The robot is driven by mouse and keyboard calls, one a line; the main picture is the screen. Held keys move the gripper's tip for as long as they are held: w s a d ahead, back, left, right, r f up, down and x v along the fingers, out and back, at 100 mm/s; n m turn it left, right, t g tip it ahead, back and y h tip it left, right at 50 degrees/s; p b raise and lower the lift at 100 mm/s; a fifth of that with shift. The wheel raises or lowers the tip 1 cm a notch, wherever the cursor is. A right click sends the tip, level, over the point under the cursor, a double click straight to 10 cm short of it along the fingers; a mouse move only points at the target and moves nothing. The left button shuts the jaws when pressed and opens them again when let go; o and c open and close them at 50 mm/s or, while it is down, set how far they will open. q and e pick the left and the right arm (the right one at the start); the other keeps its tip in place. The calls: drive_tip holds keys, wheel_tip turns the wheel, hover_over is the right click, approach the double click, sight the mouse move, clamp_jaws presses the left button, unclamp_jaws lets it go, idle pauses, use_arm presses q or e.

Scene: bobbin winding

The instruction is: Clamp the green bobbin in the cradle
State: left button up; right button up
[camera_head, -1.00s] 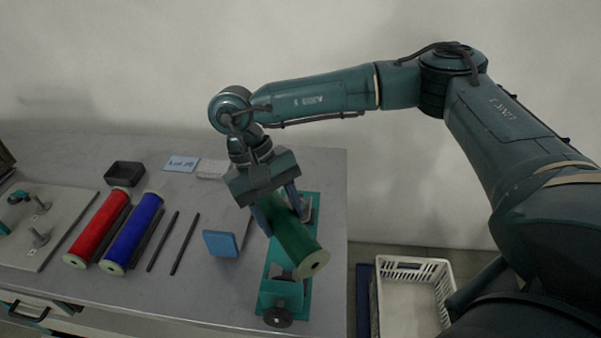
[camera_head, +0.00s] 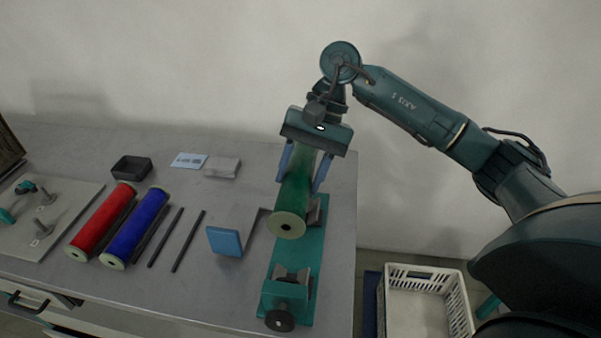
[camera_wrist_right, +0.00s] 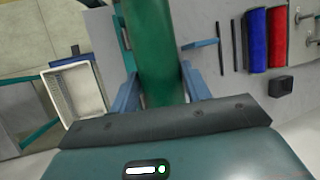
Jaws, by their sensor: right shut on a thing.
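The green bobbin (camera_head: 295,190) is held between the blue fingers of my right gripper (camera_head: 306,172), above the far part of the cradle. Its pale near end faces the head camera. The bobbin also shows between the fingers in the right wrist view (camera_wrist_right: 158,60). The teal cradle (camera_head: 313,250) lies on the table at the right, with a grey V-shaped rest and a dark knob (camera_head: 280,320) at its near end. A second rest at the far end is partly hidden by the bobbin. My left gripper is in neither view.
A blue square-faced piece (camera_head: 224,241) stands left of the cradle. Red (camera_head: 100,221) and blue (camera_head: 136,228) bobbins lie further left, beside two dark rods (camera_head: 187,241). A black tray (camera_head: 131,168) is behind them. A white crate (camera_head: 428,275) is right of the table.

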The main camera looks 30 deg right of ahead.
drive_tip(key=shift+f+b, duration=1.05)
drive_tip(key=shift+f, duration=1.65)
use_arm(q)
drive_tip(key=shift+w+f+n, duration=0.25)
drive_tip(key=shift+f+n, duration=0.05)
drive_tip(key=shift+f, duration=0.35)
use_arm(e)
drive_tip(key=shift+f, duration=0.75)
